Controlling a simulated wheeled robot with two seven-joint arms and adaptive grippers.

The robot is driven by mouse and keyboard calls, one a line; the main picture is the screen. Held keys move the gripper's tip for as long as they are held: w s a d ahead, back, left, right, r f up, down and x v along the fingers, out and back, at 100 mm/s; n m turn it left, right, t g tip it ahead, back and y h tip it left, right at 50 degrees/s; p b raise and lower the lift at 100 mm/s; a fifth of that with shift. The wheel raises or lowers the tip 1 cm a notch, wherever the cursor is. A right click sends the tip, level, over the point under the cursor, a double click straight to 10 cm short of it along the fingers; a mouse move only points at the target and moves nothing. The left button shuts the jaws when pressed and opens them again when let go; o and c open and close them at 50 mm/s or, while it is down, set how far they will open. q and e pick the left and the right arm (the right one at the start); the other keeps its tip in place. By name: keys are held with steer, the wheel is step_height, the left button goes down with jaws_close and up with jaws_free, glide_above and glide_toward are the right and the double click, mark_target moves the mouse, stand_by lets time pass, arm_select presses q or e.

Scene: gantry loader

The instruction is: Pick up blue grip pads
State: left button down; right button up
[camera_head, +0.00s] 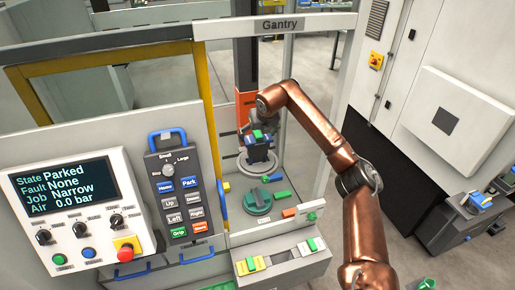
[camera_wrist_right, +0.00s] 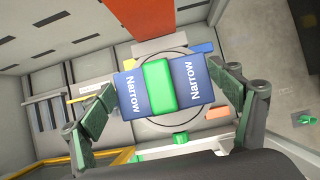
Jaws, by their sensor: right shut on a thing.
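The blue grip pads (camera_wrist_right: 135,92) show in the right wrist view as two blue blocks marked "Narrow", one on each side of a green block (camera_wrist_right: 160,86). My right gripper (camera_wrist_right: 163,82) has one finger against the outer side of each pad and is shut on them. In the head view my right gripper (camera_head: 256,133) is inside the gantry bay, in front of the orange part of the column. The pads are small and partly hidden there by the gripper. My left gripper is not in view.
A control panel (camera_head: 84,212) reads "Parked", job "Narrow", air 0.0 bar. A button pendant (camera_head: 181,190) stands beside it. A yellow post (camera_head: 207,110) borders the bay.

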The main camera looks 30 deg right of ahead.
step_height(320, 180, up, 8)
steer(key=shift+s+f+b, duration=0.15)
steer(key=shift+f+b, duration=0.05)
steer(key=shift+b, duration=0.35)
steer(key=s+a+b, duration=0.4)
steer(key=s+b, duration=0.1)
steer(key=s, duration=1.2)
steer(key=shift+s+a, duration=0.1)
